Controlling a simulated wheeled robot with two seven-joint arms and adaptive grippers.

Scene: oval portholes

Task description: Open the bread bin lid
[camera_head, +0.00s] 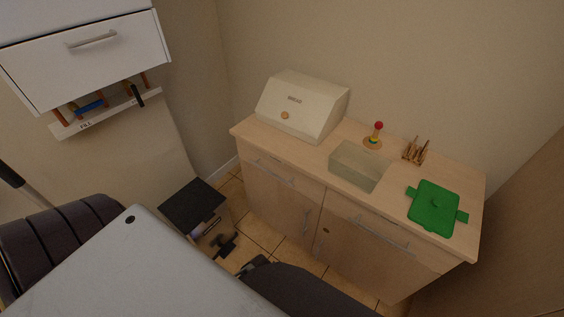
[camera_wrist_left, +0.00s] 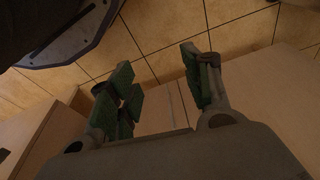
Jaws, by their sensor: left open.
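The cream bread bin (camera_head: 312,97) stands at the back left of the wooden counter. Tiled floor and light wooden cabinet fronts lie beyond the fingers. The bread bin is not in that view, and the gripper is not touching it. My right gripper cannot be made out in either view.
A white drawer unit (camera_head: 88,62) hangs at upper left above a small shelf. The counter in front of the bin is clear.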

